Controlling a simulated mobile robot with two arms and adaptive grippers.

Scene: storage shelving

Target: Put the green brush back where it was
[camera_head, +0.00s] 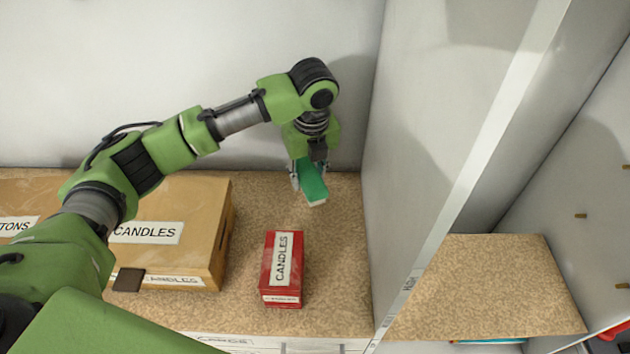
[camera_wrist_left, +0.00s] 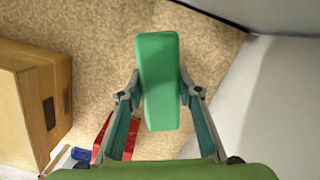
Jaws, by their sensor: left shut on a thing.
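The green brush (camera_head: 312,181) is a block with a green top and a pale lower edge. My left gripper (camera_head: 310,180) is shut on it, at the back right of the shelf near the upright divider. In the left wrist view the brush (camera_wrist_left: 159,80) sits between the two fingers of the left gripper (camera_wrist_left: 158,95), one on each side. Whether the brush touches the shelf board (camera_head: 340,280) is hard to tell. My right gripper is not in view.
A red candles box (camera_head: 268,275) stands in front of the brush. A large cardboard candles box (camera_head: 205,215) is to the left, with a dark block (camera_head: 128,280) at its front. A grey divider (camera_head: 420,130) bounds the right. Board between the red box and divider is clear.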

